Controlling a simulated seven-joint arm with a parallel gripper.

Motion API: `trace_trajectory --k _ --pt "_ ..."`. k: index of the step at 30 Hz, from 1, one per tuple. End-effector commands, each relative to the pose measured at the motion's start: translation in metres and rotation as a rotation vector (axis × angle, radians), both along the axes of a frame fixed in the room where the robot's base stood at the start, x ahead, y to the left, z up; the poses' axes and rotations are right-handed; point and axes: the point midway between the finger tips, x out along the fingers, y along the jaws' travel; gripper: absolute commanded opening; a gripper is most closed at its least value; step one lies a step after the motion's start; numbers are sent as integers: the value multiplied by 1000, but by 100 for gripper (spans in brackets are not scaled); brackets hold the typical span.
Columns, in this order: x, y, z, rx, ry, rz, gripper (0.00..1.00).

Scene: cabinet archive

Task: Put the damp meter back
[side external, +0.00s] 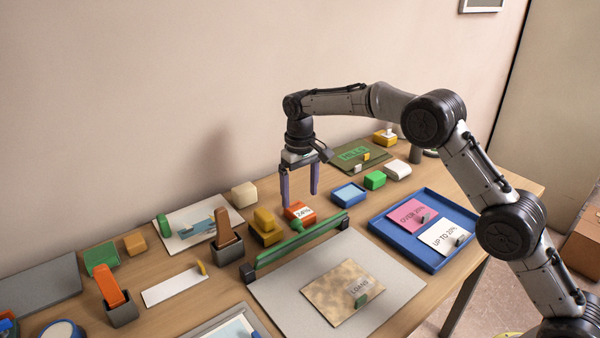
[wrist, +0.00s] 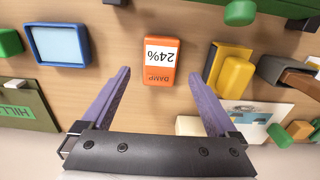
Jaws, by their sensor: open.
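The damp meter (side external: 301,213) is a small orange block with a white label, standing on the wooden table behind the green bar. My gripper (side external: 300,199) is open, pointing down over the damp meter with nothing held. In the wrist view its two purple fingers (wrist: 157,90) are spread, with the meter between and beyond their tips; I cannot tell the exact height gap.
A yellow block (side external: 265,225) and a blue-topped box (side external: 349,193) flank the meter. A blue tray (side external: 385,235) holds cards reading "OVER 20%" and "UP TO 20%".

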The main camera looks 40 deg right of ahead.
Motion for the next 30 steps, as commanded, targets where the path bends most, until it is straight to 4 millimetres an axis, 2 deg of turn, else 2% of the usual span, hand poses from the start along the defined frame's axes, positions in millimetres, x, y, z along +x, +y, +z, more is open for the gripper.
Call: trace_trajectory --k 3,9,22,26,30 --pt "1 0 26 0 -4 0 94" --pt "1 0 56 0 -2 0 94" --pt "-3 -1 74 1 -6 0 94" --pt "-21 -7 100 4 -39 -1 94" --pt "-60 -17 140 8 -95 -1 94"
